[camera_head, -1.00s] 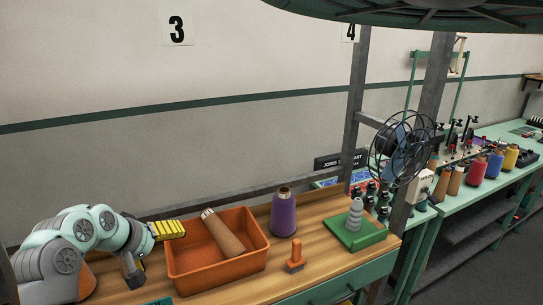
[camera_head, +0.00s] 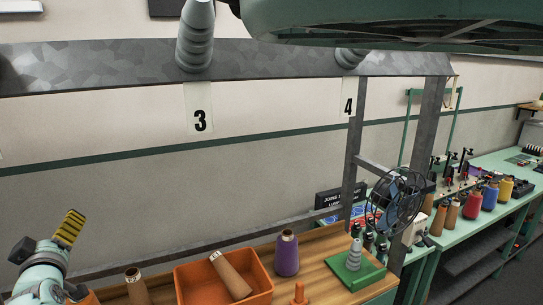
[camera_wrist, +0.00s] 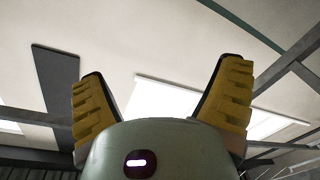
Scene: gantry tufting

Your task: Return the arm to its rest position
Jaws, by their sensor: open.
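My gripper (camera_head: 68,228) is at the lower left of the head view, raised above the bench with its yellow finger pointing up. In the wrist view my gripper (camera_wrist: 160,95) shows its two yellow ribbed fingers spread apart with nothing between them. Behind them are the ceiling, a beam and bright light panels. Most of my arm (camera_head: 38,285) lies below the bottom edge of the head view.
The bench (camera_head: 325,272) holds an orange bin (camera_head: 262,292) with a brown cone (camera_head: 231,275), another brown cone (camera_head: 136,288), a purple spool (camera_head: 287,256) and a green base with a grey stack (camera_head: 354,265). A fan (camera_head: 398,200) stands at right. A metal beam (camera_head: 280,62) runs overhead.

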